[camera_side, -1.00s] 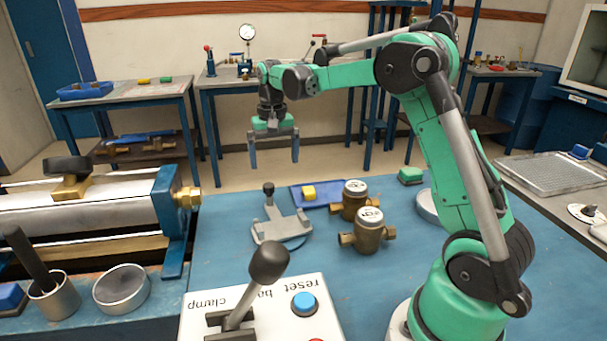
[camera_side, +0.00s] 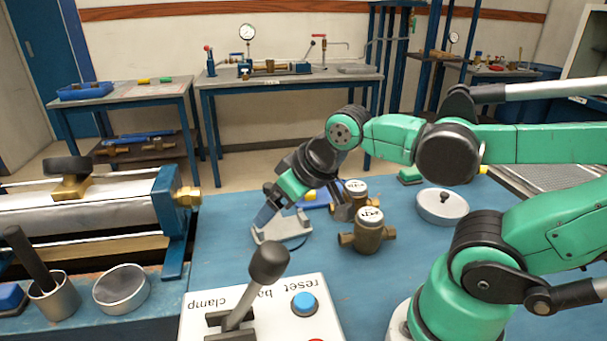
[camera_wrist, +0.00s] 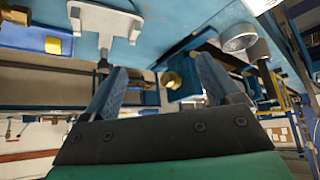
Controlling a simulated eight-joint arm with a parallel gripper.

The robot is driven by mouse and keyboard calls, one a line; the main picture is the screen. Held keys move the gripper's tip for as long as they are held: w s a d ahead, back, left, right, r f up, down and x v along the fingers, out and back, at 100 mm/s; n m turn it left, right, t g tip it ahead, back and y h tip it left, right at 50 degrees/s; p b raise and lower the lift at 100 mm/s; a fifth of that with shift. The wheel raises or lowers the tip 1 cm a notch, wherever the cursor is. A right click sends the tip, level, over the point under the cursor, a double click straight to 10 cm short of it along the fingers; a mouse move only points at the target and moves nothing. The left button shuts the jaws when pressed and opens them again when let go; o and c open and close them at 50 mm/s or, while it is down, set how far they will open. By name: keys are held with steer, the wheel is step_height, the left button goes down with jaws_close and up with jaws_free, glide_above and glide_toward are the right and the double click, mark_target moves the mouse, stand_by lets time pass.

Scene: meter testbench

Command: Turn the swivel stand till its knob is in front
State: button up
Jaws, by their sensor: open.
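The swivel stand (camera_side: 282,229) is a light grey forked piece on the blue bench, partly hidden in the side view by my gripper (camera_side: 303,213). In the wrist view the stand (camera_wrist: 105,20) shows at the top left, upside down. Its dark knob (camera_wrist: 103,64) shows there near the tip of the left finger; whether they touch I cannot tell. My gripper (camera_wrist: 162,68) is open, with nothing visible between its blue fingers. In the side view it is tilted low over the stand, one finger at the stand's left, the other near the brass meters.
Two brass meters (camera_side: 369,232) stand just right of the stand. A blue tray with a yellow block (camera_wrist: 52,44) lies behind it. The lever box (camera_side: 262,312) is in front, the clamp bench (camera_side: 85,215) at left. A grey round lidded piece (camera_side: 442,206) stands at right.

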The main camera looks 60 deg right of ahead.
steer(key=shift+w+d+r, duration=0.1)
steer(key=shift+w+r, duration=0.1)
steer(key=shift+c, duration=0.6)
steer(key=m+g, duration=0.7)
steer(key=m, duration=0.9)
glide_above(269, 185)
step_height(269, 185, down, 3)
steer(key=shift+r, duration=0.1)
steer(key=shift+f, duration=2.95)
